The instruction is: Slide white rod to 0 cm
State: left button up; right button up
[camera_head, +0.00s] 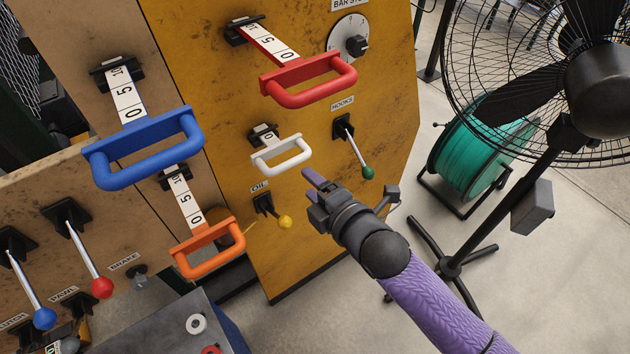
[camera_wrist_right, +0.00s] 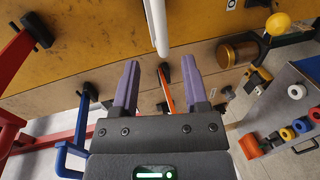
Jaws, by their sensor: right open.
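The white rod's handle (camera_head: 282,153) is a white loop on the yellow panel, below the red handle. Only a short stretch of its scale strip shows at the black mount (camera_head: 263,134), and I cannot read its mark surely. My right gripper (camera_head: 314,178) is open and empty, just below and right of the white handle, apparently apart from it. In the right wrist view the white handle (camera_wrist_right: 158,28) shows at the top, ahead of and between the open fingers (camera_wrist_right: 160,78). My left gripper is not in view.
Red (camera_head: 310,82), blue (camera_head: 145,150) and orange (camera_head: 210,248) handles on scaled rods stick out around it. A green-knobbed hook lever (camera_head: 358,152) and a yellow-knobbed oil lever (camera_head: 284,221) are close by. A fan (camera_head: 560,80) and green reel (camera_head: 478,155) stand right.

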jog(key=shift+s+d+r, duration=0.1)
jog(key=shift+s+d, duration=0.1)
jog(key=shift+s, duration=0.1)
jog(key=s+d+f+m+g+h+b, duration=0.1)
jog(key=s+d+f+m+h+b, duration=0.2)
jog(key=f, duration=0.8)
jog(key=s+d+f+m+g+h+b, duration=0.1)
jog(key=s+d+f+m+g+b, duration=0.3)
jog(key=f, duration=0.6)
jog(key=s+d+f+m+t+h+b, duration=0.1)
jog(key=d+f+m+h+b, duration=0.25)
jog(key=f, duration=0.75)
jog(key=s+d+f+m+g+b, duration=0.1)
jog(key=s+f+m, duration=0.3)
jog(key=s, duration=0.5)
jog(key=s+d+f+m+g+h+b, duration=0.1)
jog(key=s+d+f+m+g, duration=0.3)
jog(key=s+f, duration=0.4)
jog(key=s+d+f+m+g+h+b, duration=0.1)
jog(key=s+d+f+m+g+b, duration=0.1)
jog(key=s+f, duration=0.4)
jog(key=s+d+m+g, duration=0.1)
jog(key=s+m, duration=0.1)
jog(key=s, duration=0.3)
jog(key=shift+f, duration=0.1)
